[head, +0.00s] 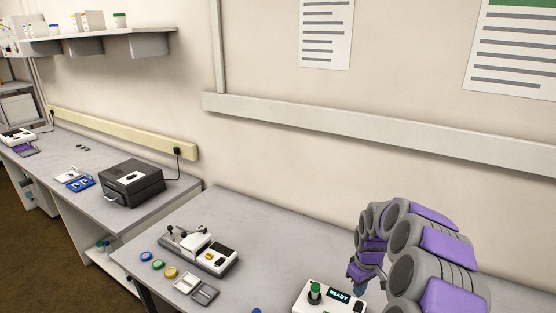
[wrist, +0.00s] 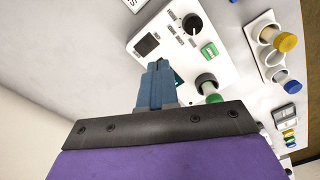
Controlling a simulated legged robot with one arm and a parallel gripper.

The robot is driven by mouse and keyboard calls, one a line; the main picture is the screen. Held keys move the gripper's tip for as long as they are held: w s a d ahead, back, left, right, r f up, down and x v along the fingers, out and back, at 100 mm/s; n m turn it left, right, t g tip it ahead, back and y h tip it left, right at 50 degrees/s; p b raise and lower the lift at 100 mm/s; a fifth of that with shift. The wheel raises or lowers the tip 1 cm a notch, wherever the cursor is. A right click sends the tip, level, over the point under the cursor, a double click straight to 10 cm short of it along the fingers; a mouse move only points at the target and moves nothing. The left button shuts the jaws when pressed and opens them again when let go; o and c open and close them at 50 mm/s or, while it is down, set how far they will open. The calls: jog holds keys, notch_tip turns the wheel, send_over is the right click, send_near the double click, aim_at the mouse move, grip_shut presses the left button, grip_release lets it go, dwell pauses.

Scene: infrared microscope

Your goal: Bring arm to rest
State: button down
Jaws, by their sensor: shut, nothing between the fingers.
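My arm, grey with purple panels, bends down over the right part of the near bench (head: 140,258) in the head view. My gripper (head: 361,289) points down beside a white device (head: 325,298) with a lit "READY" display and a green-topped knob. In the wrist view the blue fingers of my gripper (wrist: 158,70) are together with nothing between them. They sit over the edge of the white device (wrist: 150,22), which there shows a black dial, a green switch and a round green-tipped post. My arm hides part of the bench at right.
A white instrument (head: 200,248) stands on the near bench, with coloured round caps (head: 158,264) and a small grey case (head: 196,287) in front. A black box (head: 131,183) sits on the far bench. A wall rail (head: 300,114) runs behind the arm.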

jog(key=s+a+r+m, duration=0.1)
jog(key=s+a+r, duration=1.15)
jog(key=s, duration=0.25)
jog(key=s+a+r+m+g, duration=0.1)
jog(key=s+r+m, duration=0.1)
jog(key=s, duration=1)
jog(key=s+a+r+m, duration=0.1)
jog(key=s+r+m, duration=0.1)
jog(key=s, duration=1)
jog(key=shift+s+a+g, duration=0.15)
jog(key=shift+a+g, duration=0.1)
jog(key=shift+g, duration=0.15)
